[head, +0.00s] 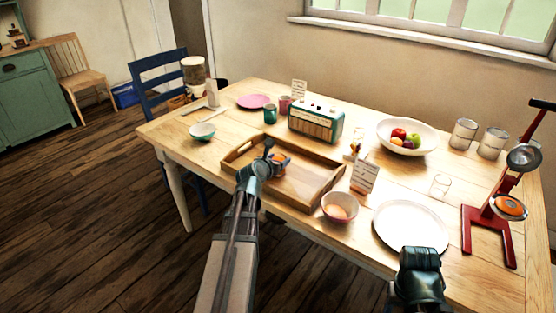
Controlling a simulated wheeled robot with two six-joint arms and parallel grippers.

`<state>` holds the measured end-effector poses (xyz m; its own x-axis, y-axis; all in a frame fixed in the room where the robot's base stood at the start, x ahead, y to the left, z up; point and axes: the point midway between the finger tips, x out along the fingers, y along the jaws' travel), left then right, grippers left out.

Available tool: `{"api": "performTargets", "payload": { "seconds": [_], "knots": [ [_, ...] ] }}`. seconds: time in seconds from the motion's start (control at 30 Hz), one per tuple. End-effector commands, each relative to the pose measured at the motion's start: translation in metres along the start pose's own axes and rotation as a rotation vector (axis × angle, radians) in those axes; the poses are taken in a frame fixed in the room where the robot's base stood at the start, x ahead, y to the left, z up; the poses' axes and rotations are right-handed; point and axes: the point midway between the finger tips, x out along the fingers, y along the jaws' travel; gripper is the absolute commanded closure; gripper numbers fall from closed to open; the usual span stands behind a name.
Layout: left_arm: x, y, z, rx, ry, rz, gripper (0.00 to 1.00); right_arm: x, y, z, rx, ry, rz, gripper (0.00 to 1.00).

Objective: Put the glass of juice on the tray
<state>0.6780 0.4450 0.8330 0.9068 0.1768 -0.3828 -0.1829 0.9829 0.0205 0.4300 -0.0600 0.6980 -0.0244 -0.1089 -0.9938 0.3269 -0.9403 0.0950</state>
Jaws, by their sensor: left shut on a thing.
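The wooden tray (325,190) lies on the table in the head view, with raised sides. My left gripper (270,154) is over the tray and shut on the glass of juice (281,160). The juice looks orange. The gripper hides part of the glass, and I cannot tell whether its base touches the tray floor. My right gripper (418,262) is low at the right, near the table's front edge and the white plate. Its fingers are not clearly visible.
A bowl with an orange-coloured thing (339,207) and a card (364,177) stand right of the tray. A white plate (410,227), an empty glass (440,185) and a red juicer (487,222) are further right. A green radio (316,122) stands behind the tray.

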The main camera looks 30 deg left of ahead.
Motion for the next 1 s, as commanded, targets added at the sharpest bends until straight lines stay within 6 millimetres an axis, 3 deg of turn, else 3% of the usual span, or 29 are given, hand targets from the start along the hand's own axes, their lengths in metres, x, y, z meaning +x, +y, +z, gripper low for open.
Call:
{"api": "performTargets", "payload": {
  "seconds": [0.07, 0.1, 0.23, 0.6, 1.0],
  "knots": [
    [0.001, 0.0, -0.003, 0.0, -0.001, 0.0, 1.0, 0.003, 0.0, 0.0, 0.0, 0.0, 0.0, 0.43],
    [0.001, 0.0, -0.002, 0.0, 0.0, 0.0, 0.27, 0.002, 0.0, 0.0, 0.0, 0.0, 0.0, 0.43],
    [0.001, 0.0, -0.002, 0.0, 0.0, 0.0, 0.04, 0.002, 0.0, 0.0, 0.0, 0.0, 0.0, 0.43],
    [-0.001, 0.0, 0.003, 0.0, 0.0, 0.0, 0.03, -0.003, 0.0, 0.0, 0.0, 0.0, 0.0, 0.43],
    [-0.064, -0.008, 0.009, 0.006, 0.0, -0.014, 0.03, -0.033, 0.003, 0.002, 0.0, 0.0, 0.0, 0.43]
  ]
}}
